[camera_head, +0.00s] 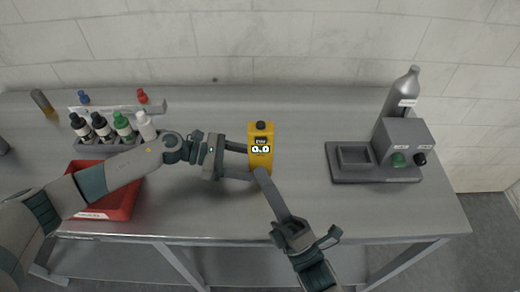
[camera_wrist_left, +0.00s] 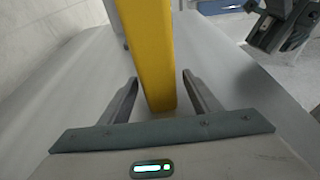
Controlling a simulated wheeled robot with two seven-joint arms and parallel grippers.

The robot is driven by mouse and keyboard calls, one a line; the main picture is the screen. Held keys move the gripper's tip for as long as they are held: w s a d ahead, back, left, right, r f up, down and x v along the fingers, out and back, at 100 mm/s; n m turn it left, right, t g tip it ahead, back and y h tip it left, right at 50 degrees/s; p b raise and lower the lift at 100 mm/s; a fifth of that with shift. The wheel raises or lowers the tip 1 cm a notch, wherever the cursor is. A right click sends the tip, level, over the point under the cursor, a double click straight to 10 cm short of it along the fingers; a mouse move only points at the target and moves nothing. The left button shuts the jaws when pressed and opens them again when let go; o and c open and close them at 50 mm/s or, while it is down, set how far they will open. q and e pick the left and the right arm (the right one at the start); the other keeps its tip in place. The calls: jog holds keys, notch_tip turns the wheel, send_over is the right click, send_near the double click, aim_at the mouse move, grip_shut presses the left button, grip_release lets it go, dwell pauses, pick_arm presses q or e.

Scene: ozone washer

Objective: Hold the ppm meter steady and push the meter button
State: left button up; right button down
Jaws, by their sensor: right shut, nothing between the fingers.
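The yellow ppm meter (camera_head: 261,132) stands upright near the middle of the table, with a small display and a dark knob on top. My left gripper (camera_head: 238,161) reaches it from the left. In the left wrist view the meter (camera_wrist_left: 150,50) is between the left gripper's fingers (camera_wrist_left: 160,85), with a visible gap at the right finger, so that gripper looks open. My right gripper (camera_head: 261,174) comes from the front, shut and empty, its tips at the meter's lower front. They overlap the meter in the picture; I cannot tell whether they touch. The meter button is not clearly visible.
A red tray (camera_head: 122,203) and a rack of several bottles (camera_head: 122,124) are at the left. A grey device with knobs (camera_head: 405,138) and a metal bottle (camera_head: 402,95) stand at the right. The table (camera_head: 320,115) is clear behind the meter and on its right.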

dwell(0.3)
pick_arm(q)
jog(key=v, duration=1.2)
jog(key=shift+r, duration=0.1)
dwell(0.3)
